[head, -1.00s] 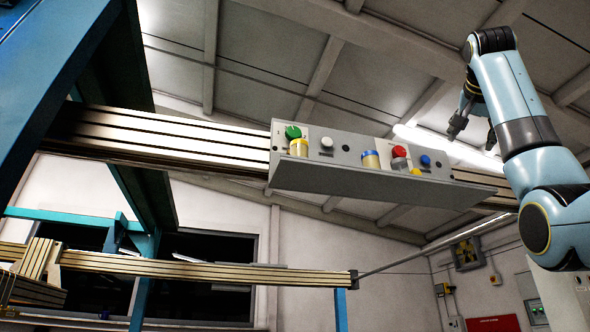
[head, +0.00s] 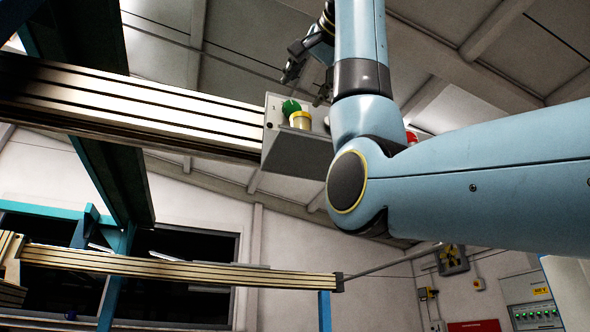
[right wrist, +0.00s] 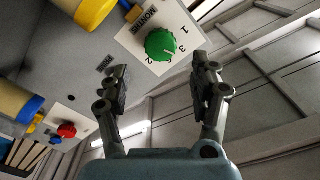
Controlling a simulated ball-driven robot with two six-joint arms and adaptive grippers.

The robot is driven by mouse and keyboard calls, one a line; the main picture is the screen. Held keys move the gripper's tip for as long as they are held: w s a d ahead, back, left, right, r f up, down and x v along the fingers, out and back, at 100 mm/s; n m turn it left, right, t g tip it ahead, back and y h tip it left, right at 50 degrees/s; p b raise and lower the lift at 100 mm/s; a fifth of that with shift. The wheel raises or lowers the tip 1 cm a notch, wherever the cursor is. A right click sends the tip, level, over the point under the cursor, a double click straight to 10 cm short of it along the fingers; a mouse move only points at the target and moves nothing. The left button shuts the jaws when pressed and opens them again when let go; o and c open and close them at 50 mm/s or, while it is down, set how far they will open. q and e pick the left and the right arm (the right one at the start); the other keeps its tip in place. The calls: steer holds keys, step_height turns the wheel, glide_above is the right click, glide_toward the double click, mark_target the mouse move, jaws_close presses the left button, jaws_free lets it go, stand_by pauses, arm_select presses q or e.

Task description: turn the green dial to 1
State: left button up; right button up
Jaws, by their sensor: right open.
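The green dial (head: 290,107) is at the left end of the grey panel (head: 270,130) on the beam. In the right wrist view the green dial (right wrist: 160,45) sits on a white plate (right wrist: 185,25) with the marks 1, 2 and 3. I cannot tell which mark it points to. My right gripper (head: 305,86) is open and empty, just above the dial in the head view. In the right wrist view my right gripper (right wrist: 163,76) has its fingers spread, with the dial beyond and roughly between their tips. My left gripper is not in view.
A yellow-banded jar (head: 300,121) stands close beside the dial. My right arm hides most of the panel; a red knob (head: 411,137) peeks out behind it. In the right wrist view a red button (right wrist: 66,130) and another jar (right wrist: 18,104) are farther off.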

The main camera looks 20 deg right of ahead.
mark_target(294, 106)
steer(key=w, duration=0.2)
steer(key=w+p, duration=0.1)
steer(key=w, duration=0.1)
steer(key=w+p, duration=0.1)
steer(key=w, duration=0.1)
steer(key=shift+a, duration=0.35)
steer(key=shift+w, duration=0.3)
steer(key=shift+d+f, duration=0.1)
steer(key=shift+w, duration=0.15)
steer(key=shift+c, duration=0.8)
steer(key=c, duration=1)
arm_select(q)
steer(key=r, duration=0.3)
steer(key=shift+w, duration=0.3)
arm_select(e)
steer(key=shift+c, duration=0.2)
